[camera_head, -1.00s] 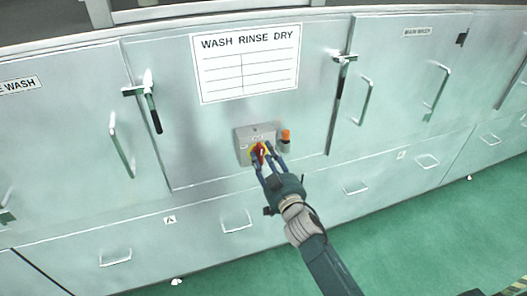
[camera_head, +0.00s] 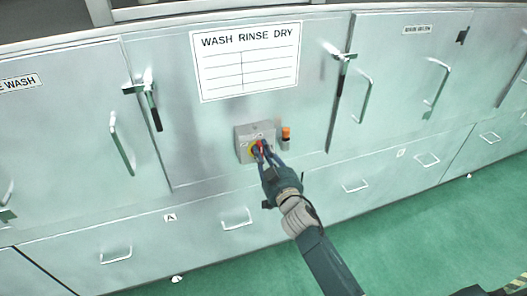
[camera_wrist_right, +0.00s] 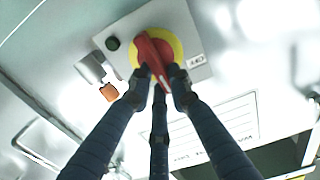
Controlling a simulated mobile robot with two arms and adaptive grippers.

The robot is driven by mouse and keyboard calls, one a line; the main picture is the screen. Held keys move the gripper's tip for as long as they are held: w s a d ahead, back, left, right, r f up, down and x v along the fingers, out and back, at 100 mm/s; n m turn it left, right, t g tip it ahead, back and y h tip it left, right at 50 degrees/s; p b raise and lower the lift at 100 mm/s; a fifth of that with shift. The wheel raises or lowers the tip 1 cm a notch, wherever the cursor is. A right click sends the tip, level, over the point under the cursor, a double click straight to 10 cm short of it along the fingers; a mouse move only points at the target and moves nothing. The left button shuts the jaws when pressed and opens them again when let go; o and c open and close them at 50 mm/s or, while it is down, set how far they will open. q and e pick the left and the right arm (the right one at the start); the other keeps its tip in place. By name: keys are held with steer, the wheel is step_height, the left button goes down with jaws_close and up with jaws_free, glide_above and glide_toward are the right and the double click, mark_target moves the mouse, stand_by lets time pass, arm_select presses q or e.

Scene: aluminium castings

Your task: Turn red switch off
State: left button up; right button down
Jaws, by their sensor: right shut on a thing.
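The red switch (camera_wrist_right: 152,58) is a red handle on a yellow round plate (camera_wrist_right: 178,46), mounted on a grey box on the cabinet front. In the head view the red switch (camera_head: 261,146) is mostly covered by the fingers. My right gripper (camera_head: 264,158) reaches up to it from below. In the right wrist view my right gripper (camera_wrist_right: 160,88) has its dark fingers closed around the red handle, some on each side. The handle looks tilted in that view. My left gripper is not in view.
The grey switch box (camera_head: 243,142) sits below a white WASH RINSE DRY sign (camera_head: 246,85). An orange-topped light (camera_head: 286,134) stands just right of the box. Door latches (camera_head: 148,100) and handles (camera_head: 364,100) stick out on both sides. The green floor (camera_head: 430,225) is clear.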

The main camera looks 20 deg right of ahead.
steer(key=shift+a+f+n+b, duration=0.3)
steer(key=shift+a+n+b, duration=0.15)
steer(key=shift+n, duration=2.5)
steer(key=shift+a+f+n+b, duration=0.25)
steer(key=shift+a+n+b, duration=0.2)
steer(key=shift+n, duration=2.55)
steer(key=shift+a+f+n+b, duration=0.35)
steer(key=shift+n+b, duration=0.15)
steer(key=shift+n, duration=2.45)
steer(key=c, duration=1.6)
jaws_free()
steer(key=shift+s, duration=0.15)
steer(key=s, duration=1.2)
steer(key=shift+d, duration=0.2)
